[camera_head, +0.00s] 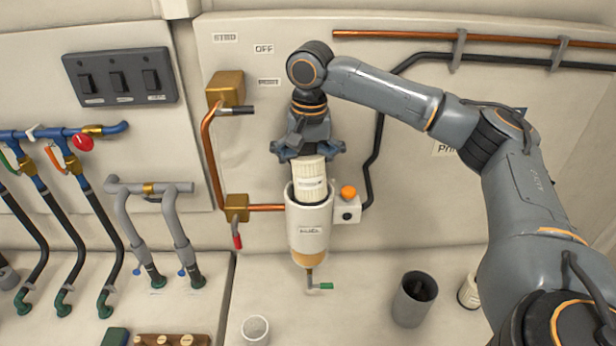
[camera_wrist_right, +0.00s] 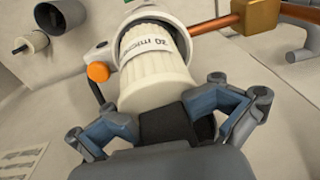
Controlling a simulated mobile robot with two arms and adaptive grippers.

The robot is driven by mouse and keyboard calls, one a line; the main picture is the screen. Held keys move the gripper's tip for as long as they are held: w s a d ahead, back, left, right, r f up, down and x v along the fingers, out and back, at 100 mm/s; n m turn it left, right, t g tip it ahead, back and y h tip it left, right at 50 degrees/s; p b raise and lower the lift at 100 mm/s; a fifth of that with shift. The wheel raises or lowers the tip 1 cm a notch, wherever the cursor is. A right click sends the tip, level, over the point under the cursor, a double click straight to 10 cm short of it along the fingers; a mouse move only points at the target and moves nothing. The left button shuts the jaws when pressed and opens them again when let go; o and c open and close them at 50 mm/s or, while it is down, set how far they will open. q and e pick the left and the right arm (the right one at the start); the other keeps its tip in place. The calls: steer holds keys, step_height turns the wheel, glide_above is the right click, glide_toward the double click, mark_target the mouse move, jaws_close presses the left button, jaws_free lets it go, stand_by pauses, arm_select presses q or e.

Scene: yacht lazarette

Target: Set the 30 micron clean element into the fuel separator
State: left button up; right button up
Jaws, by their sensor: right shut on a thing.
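My right gripper (camera_head: 308,152) is shut on the white pleated filter element (camera_head: 310,180), holding it by its top end from above. The element also shows in the wrist view (camera_wrist_right: 157,75), with a label that ends in "micron"; I cannot read its number for certain. The fuel separator (camera_head: 309,222) is a white cylinder with an amber bottom and a green-handled drain, fixed at the wall. The element's lower part is inside the separator's open top and its upper part stands out above the rim. My left gripper is not in view.
A copper pipe (camera_head: 266,207) with a red-handled valve joins the separator at left. A box with an orange knob (camera_head: 348,192) sits at its right. A dark bin (camera_head: 412,300), another white element (camera_head: 469,291) and a white cup (camera_head: 255,329) stand on the bench.

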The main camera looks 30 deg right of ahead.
mark_target(309, 157)
steer(key=shift+s+a+r+g+b, duration=0.1)
steer(key=shift+s+r+g+b, duration=0.15)
steer(key=shift+r+b, duration=0.3)
steer(key=shift+s+a+r+g+b, duration=0.1)
steer(key=shift+s+r+g+b, duration=0.1)
steer(key=shift+r+b, duration=0.3)
step_height(309, 157, up, 6)
steer(key=shift+s+f, duration=0.15)
steer(key=shift+d+r+p, duration=0.1)
steer(key=shift+r+p, duration=0.25)
steer(key=shift+r, duration=0.2)
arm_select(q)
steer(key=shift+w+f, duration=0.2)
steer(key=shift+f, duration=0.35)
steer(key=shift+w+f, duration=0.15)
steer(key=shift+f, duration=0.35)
arm_select(e)
steer(key=shift+d+r, duration=0.1)
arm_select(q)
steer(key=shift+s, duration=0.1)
